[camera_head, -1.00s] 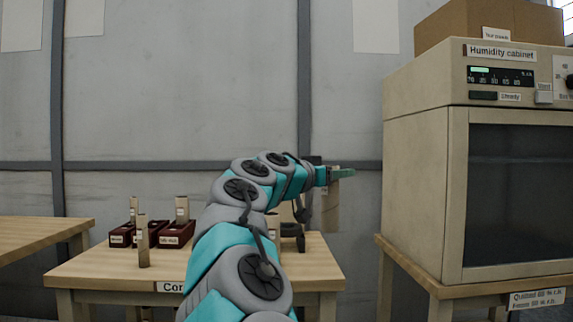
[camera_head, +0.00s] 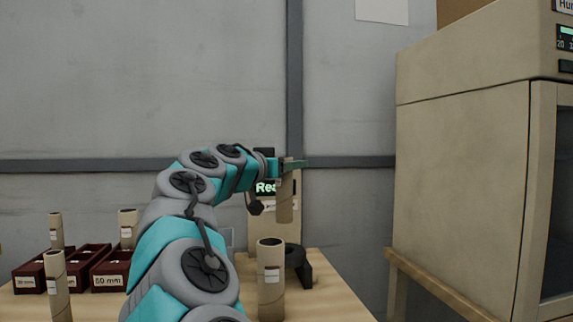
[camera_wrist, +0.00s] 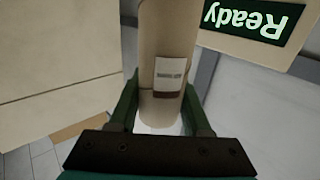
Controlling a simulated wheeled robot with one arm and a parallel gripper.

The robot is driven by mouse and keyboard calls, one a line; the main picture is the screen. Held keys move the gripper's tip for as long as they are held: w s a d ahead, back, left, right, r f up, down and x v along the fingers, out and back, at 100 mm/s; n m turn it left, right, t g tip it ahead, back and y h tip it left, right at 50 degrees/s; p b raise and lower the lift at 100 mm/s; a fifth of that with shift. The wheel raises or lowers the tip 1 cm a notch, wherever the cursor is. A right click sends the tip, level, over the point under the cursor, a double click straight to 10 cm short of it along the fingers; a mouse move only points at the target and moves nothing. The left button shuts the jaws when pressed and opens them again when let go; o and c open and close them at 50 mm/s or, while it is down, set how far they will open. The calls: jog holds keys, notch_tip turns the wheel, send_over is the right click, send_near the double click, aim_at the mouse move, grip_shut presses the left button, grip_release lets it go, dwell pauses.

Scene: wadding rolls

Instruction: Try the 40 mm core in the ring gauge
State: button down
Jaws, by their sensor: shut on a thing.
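My gripper (camera_head: 290,164) is shut on a tan cardboard core (camera_head: 285,202), held upright in the air above the right part of the table. In the wrist view my gripper (camera_wrist: 160,108) has its green fingers on both sides of the core (camera_wrist: 167,35); its white label is too small to read. A dark curved piece, perhaps the ring gauge (camera_head: 299,264), stands on the table below the held core, partly hidden by a standing core (camera_head: 271,285). A panel reading "Ready" (camera_head: 266,187) is behind; the wrist view shows this display (camera_wrist: 255,18) upside down.
The wooden table (camera_head: 330,300) has bare room at the right front. The large humidity cabinet (camera_head: 460,180) stands close on the right.

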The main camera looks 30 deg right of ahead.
jog(key=shift+f+b, duration=1.45)
jog(key=shift+f, duration=1.35)
jog(key=shift+s+a+b, duration=0.1)
jog(key=shift+b, duration=0.4)
jog(key=shift+f+b, duration=1.7)
jog(key=shift+b, duration=0.65)
dwell(2.3)
